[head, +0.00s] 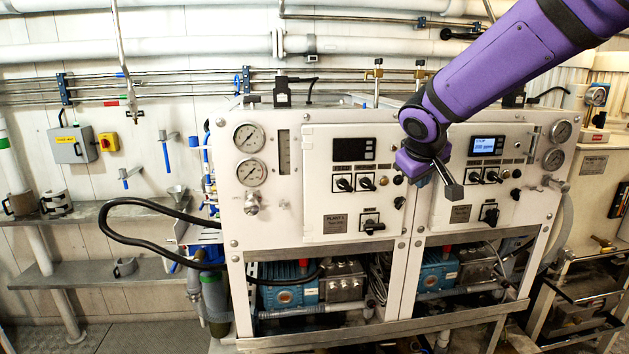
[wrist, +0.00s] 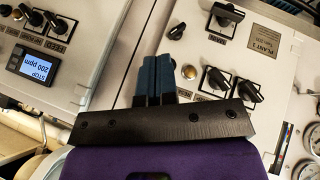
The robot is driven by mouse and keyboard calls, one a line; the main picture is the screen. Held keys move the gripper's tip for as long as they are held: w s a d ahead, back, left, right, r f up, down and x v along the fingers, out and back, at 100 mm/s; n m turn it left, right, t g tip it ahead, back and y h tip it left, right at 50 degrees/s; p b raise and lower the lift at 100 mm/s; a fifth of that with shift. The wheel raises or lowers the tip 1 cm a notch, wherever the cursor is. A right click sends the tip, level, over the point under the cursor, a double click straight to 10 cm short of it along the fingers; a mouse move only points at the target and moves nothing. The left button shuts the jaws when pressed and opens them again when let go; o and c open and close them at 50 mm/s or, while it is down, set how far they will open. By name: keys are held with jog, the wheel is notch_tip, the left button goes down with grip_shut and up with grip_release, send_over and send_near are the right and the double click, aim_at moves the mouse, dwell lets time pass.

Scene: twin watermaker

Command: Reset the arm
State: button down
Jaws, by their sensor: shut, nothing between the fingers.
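My purple arm reaches in from the upper right in the head view. My gripper (wrist: 153,62) shows in the wrist view with its blue fingers together and nothing between them. In the head view the gripper (head: 424,181) is in front of the gap between the two white control panels, partly hidden by the wrist. The left panel (head: 318,205) has a dark display and several black knobs. The right panel (head: 435,212) has a lit display (head: 486,145), which reads STOP 200 ppm in the wrist view (wrist: 40,67).
Pressure gauges (head: 249,138) sit left of the panels. Blue pumps (head: 290,285) stand in the frame below. A black hose (head: 125,238) loops out at left. Wall shelves (head: 95,212) hold clamps and a funnel. Pipes run along the wall above.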

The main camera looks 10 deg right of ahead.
jog(key=s+a+r+m+y, duration=0.1)
jog(key=s+a+y, duration=0.1)
jog(key=s, duration=1.1)
jog(key=s+a+r+m+g+y, duration=0.1)
jog(key=s+a+y, duration=0.1)
jog(key=s, duration=1.1)
jog(key=shift+a+m, duration=0.15)
jog(key=shift+m, duration=0.15)
jog(key=shift+s, duration=0.1)
